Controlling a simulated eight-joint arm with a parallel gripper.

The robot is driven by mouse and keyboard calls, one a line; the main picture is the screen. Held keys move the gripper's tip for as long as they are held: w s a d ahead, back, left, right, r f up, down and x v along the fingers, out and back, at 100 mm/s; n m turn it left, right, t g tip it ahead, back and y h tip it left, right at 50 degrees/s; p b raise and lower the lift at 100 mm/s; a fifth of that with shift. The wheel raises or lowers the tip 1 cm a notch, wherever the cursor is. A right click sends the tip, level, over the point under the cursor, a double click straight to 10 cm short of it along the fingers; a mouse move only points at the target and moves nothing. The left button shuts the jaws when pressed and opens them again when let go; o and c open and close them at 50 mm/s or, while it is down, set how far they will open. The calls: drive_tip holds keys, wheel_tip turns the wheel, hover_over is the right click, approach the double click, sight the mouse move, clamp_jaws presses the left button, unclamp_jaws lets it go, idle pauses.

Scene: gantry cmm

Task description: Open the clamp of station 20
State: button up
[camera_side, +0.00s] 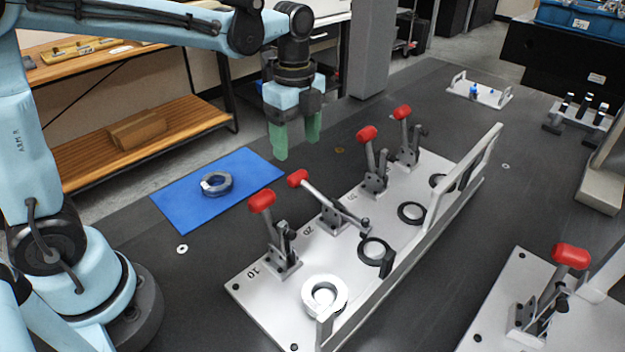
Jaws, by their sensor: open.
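The station 20 clamp (334,216) stands on the light fixture plate (262,303), by the mark 20. Its red-tipped handle (298,178) leans low to the left, and its bar reaches right toward a dark ring seat (375,251). The other clamps on this plate have more upright handles. My gripper (295,150) points down with green fingers, open and empty. It is above and behind the station 20 handle in the picture, apart from it.
The station 10 clamp (279,245) stands close in front, and the station 30 clamp (374,170) behind. A white ring (324,295) lies at station 10. A long rail (420,235) borders the plate's right side. A blue mat (170,208) holds a grey ring (216,183).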

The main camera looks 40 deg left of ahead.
sight(298, 173)
wheel_tip(298, 173, down, 8)
drive_tip(key=shift+r, duration=0.2)
idle(0.3)
clamp_jaws()
idle(0.3)
